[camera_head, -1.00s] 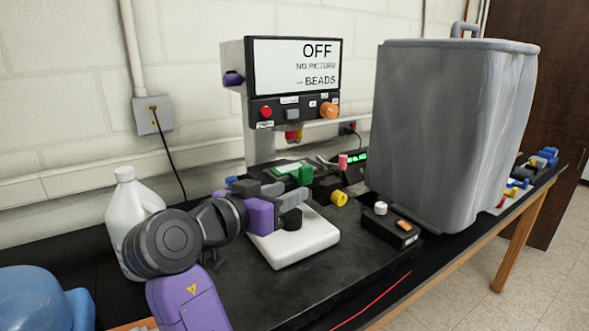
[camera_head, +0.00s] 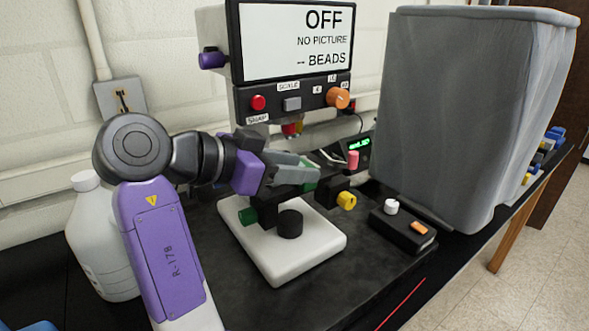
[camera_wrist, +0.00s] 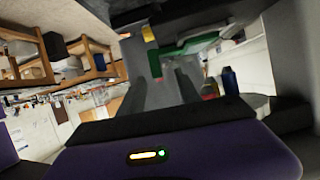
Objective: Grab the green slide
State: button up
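The green slide shows as a small green patch (camera_head: 311,181) just beyond my fingertips in the head view, mostly hidden by my gripper. In the wrist view a green bar-like piece (camera_wrist: 188,51) lies ahead of my fingers, slightly right of centre. My gripper (camera_head: 304,171) is above the microscope's stage, its grey fingers pointing right. In the wrist view my gripper's fingers (camera_wrist: 166,82) stand apart, with nothing visible held between them. I cannot tell whether a fingertip touches the slide.
The microscope's white base (camera_head: 285,258) is below my gripper, with a green knob (camera_head: 247,216) and yellow knob (camera_head: 347,200). Its display (camera_head: 297,42) reads OFF. A black control box (camera_head: 402,231), a grey covered bin (camera_head: 465,115) and a white jug (camera_head: 100,240) stand nearby.

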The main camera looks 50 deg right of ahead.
jog(key=p+x, duration=0.1)
jog(key=x, duration=0.5)
jog(key=shift+s+a+f, duration=0.1)
jog(key=shift+a+f, duration=0.05)
jog(key=shift+f, duration=0.05)
grip_shut()
